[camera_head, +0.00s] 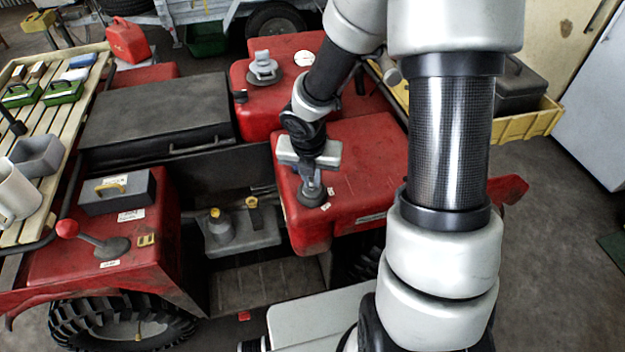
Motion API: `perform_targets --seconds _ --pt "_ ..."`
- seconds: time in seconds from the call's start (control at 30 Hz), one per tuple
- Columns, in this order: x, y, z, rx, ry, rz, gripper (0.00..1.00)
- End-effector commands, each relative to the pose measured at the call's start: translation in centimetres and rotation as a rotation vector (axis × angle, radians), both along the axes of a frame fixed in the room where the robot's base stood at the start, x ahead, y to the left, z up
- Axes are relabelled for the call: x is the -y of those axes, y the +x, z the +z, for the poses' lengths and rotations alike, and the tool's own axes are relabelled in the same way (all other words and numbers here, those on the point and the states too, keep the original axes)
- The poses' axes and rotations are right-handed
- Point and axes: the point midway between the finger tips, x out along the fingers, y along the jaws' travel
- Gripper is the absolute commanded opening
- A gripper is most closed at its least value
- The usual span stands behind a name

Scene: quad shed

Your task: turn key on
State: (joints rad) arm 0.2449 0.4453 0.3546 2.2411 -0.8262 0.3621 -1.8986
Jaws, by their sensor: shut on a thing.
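The key switch (313,198) is a round dark grey base on the red bodywork, with small white labels beside it. My gripper (311,178) points down at it from above and is shut on the key. The key itself is mostly hidden by the fingers, so I cannot tell its angle.
A lever with a red knob (68,229) stands on the left red fender. A grey box with a yellow handle (117,192) lies behind it. A black seat (157,108) and a grey knob (263,67) are further back. A slatted bench (75,105) stands at the left.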

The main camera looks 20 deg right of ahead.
Motion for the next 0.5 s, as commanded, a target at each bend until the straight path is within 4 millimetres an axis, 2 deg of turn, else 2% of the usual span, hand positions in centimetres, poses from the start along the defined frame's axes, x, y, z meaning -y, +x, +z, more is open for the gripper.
perform_targets --seconds 0.27,0.5 --pt "0.23 -0.07 -0.09 -0.003 -0.003 -0.02 0.0" --pt "0.23 0.0 -0.23 0.0 -0.005 -0.251 0.0"
